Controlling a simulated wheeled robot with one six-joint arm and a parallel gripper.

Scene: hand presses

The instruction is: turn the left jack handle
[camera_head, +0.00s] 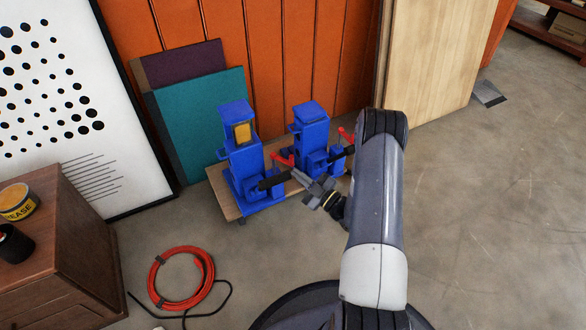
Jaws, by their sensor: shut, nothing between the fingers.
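The left jack (243,160) is a blue upright press with a yellow plate on its front. Its black handle (273,182) sticks out low to the right. A red lever (283,160) sits above that handle. My gripper (300,179) is shut and empty, just right of the black handle's outer end. I cannot tell whether it touches the handle. The right jack (311,137) is a similar blue press with its own black handle (341,154) and red lever (346,134). My arm comes in from the lower right and hides part of the space beside the right jack.
Both jacks stand on a low wooden board (222,197) on the concrete floor. Teal (200,120) and purple panels lean behind. A coiled red hose (180,290) and black cable lie at front left, near a brown cabinet (75,245). The right floor is open.

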